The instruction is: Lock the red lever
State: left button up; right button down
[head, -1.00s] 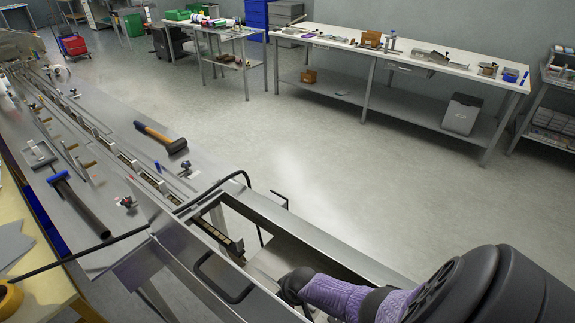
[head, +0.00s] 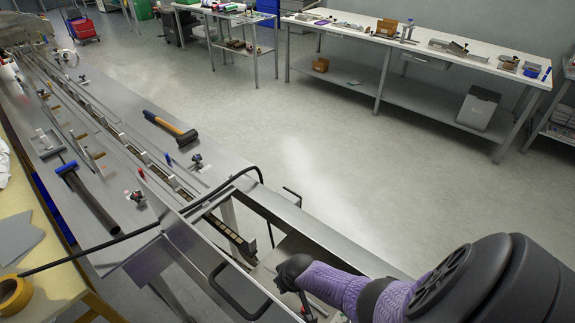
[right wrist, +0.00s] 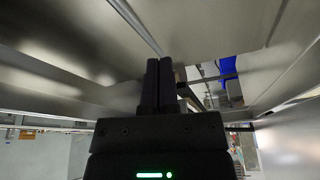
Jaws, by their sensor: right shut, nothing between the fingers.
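My right gripper (right wrist: 160,85) is shut and empty in the right wrist view, its two dark fingers side by side among bare metal panels. In the head view my right arm enters from the lower right, and its dark end (head: 292,271) is over the open metal housing at the machine's near end. A small red-tipped part (head: 140,173) stands on the machine's deck, and a small clamp (head: 137,197) with a bit of red sits just below it. I cannot tell whether either is the red lever. No red lever shows in the right wrist view. My left gripper is not in view.
A hammer (head: 171,128) and a dark tube with a blue end (head: 88,198) lie on the metal deck. A black cable (head: 100,247) crosses the near end. A black handle (head: 238,294) is on the housing panel. The floor (head: 330,170) beyond the machine is clear.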

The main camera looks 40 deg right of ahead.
pick_arm(q)
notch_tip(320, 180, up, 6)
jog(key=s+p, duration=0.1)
jog(key=p, duration=0.4)
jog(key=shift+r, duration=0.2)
pick_arm(e)
jog(key=s+v, duration=0.1)
jog(key=v, duration=0.8)
jog(key=shift+a, duration=0.25)
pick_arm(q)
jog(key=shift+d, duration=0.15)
